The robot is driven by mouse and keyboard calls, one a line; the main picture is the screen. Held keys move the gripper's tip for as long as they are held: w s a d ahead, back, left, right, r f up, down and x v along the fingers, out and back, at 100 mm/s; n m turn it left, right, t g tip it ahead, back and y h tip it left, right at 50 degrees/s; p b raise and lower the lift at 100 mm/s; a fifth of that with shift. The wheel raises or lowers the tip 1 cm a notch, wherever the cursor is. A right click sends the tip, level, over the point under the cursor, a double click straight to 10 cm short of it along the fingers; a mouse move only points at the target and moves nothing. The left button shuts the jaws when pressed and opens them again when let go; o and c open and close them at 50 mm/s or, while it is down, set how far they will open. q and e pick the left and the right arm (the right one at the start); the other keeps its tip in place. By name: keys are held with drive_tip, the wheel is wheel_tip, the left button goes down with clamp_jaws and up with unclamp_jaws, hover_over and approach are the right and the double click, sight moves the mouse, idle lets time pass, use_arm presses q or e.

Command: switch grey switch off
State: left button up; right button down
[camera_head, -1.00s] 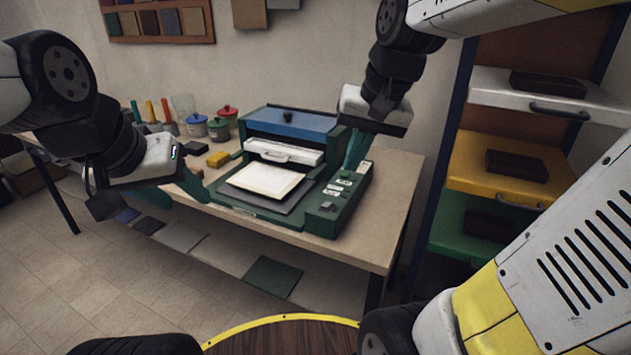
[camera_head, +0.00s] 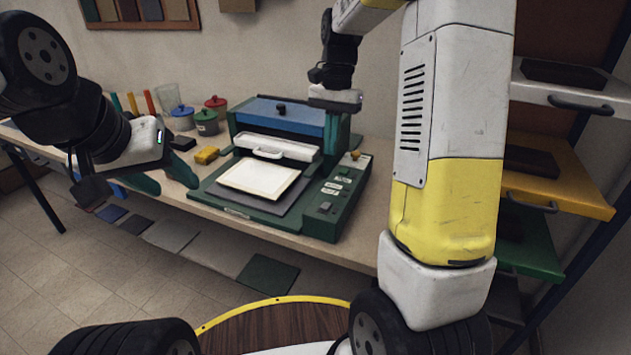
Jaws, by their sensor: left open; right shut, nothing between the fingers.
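The green press machine (camera_head: 345,208) stands on the table, with a control panel along its right side. A small grey switch (camera_head: 325,207) sits near the panel's front end, above the table edge; its on or off position is too small to tell. My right gripper (camera_head: 332,135) is shut and empty, pointing down near the back of the machine, beyond the panel and apart from the grey switch. Its fingertips are hard to separate from the machine. My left gripper (camera_head: 168,178) is open and empty, left of the machine at the table's front edge.
An orange knob (camera_head: 355,155) is at the panel's rear, with white labels between it and the switch. A white sheet (camera_head: 258,180) lies on the machine's bed. A yellow block (camera_head: 207,155) and lidded pots (camera_head: 206,122) stand left.

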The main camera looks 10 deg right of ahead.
sight(325, 206)
drive_tip(key=f, duration=0.4)
drive_tip(key=s+a+f, duration=0.1)
drive_tip(key=f, duration=0.4)
drive_tip(key=s+f, duration=0.1)
drive_tip(key=f, duration=0.4)
drive_tip(key=shift+a, duration=0.2)
